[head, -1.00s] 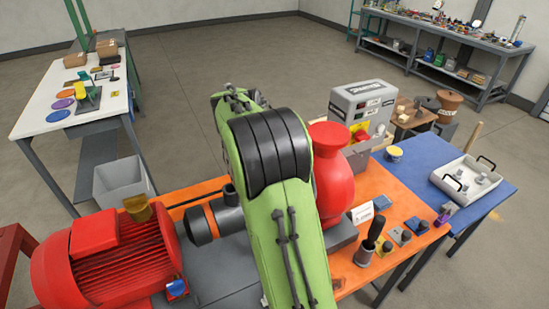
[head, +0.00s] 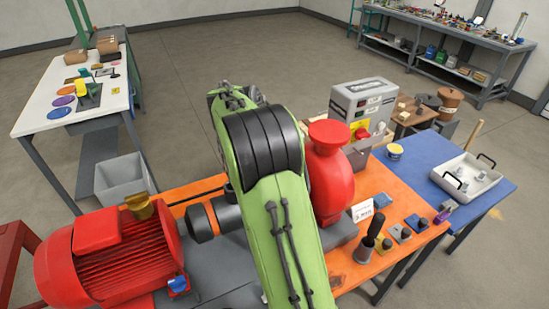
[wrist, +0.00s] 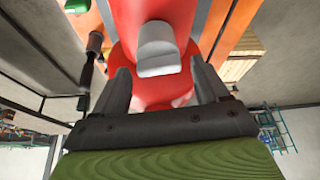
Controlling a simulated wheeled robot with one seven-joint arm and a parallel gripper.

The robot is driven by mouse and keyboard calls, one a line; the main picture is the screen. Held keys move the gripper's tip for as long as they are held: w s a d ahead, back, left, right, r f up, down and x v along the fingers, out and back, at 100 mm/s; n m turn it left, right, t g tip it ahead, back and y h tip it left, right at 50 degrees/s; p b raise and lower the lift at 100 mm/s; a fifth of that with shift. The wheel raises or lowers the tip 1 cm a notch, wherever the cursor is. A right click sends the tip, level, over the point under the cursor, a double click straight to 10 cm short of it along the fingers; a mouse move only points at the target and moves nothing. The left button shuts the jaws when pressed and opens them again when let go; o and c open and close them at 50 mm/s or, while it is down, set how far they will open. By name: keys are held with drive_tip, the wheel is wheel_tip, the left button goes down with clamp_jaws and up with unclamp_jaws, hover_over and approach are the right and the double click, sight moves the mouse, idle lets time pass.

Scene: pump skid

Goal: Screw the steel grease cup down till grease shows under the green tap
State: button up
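My gripper (wrist: 159,78) is open, with its two dark fingers apart in the wrist view. A light grey, round-ended metal piece (wrist: 157,48) shows beyond and between the fingertips, in front of the red pump body (wrist: 184,18); it may be the steel grease cup, but I cannot tell for sure. The fingers do not appear to close on it. The red pump (head: 331,180) stands right of my green arm in the head view, which hides my gripper and the cup. A green piece (wrist: 77,5) shows at the wrist view's top left; I cannot tell whether it is the green tap. No grease is visible.
A red motor (head: 100,265) with a brass cup (head: 139,207) stands left on the orange bench (head: 205,187). A black-handled tool (head: 370,238) stands at the front right. A blue table (head: 415,180) holds a white tray (head: 466,184). A grey bin (head: 122,180) stands on the floor.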

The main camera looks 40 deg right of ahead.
drive_tip(key=p+v, duration=0.5)
drive_tip(key=v, duration=1)
drive_tip(key=shift+a+r+p, duration=0.1)
drive_tip(key=shift+r+p, duration=0.3)
drive_tip(key=shift+w, duration=0.1)
